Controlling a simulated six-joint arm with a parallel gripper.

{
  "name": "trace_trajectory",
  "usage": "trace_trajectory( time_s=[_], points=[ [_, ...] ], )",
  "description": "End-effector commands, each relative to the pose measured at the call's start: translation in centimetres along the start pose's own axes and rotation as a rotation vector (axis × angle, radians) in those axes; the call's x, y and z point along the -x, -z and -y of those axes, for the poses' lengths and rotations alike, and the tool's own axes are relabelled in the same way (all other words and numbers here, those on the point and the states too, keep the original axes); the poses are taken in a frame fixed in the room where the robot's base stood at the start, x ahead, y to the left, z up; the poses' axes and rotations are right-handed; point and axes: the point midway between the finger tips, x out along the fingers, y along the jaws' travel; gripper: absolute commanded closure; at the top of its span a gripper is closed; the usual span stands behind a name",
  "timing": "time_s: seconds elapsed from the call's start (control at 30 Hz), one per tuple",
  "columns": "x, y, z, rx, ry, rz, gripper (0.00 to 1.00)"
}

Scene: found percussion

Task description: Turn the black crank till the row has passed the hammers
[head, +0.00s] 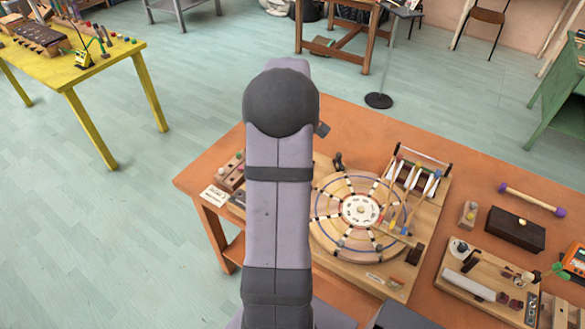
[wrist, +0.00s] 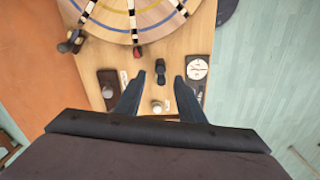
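The round wooden turntable (head: 328,237) with coloured rings and pegs lies on a wooden board; its edge shows at the top of the wrist view (wrist: 109,27). The row of hammers (head: 411,185) with coloured heads reaches over its right side. A small upright black part (wrist: 160,72) stands on the board in the wrist view, ahead of and between my fingers; it may be the crank. Another black knobbed part (wrist: 69,43) is by the turntable's edge, also seen in the head view (head: 338,160). My gripper (wrist: 158,82) is open and appears empty. My arm hides it in the head view.

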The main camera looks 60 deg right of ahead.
Motion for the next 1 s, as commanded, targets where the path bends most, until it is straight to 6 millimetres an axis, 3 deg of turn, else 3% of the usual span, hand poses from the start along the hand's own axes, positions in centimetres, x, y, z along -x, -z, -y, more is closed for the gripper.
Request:
trace_trajectory(
  time_s=[0.57, 0.77, 1.0],
  points=[
    [0.74, -0.44, 0.35, -0.006, 0.019, 0.017, 0.64],
    [0.0, -0.43, 0.32, -0.329, 0.014, 0.017, 0.64],
    [-0.2, -0.34, 0.23, -0.871, 0.005, 0.013, 0.64]
  ],
)
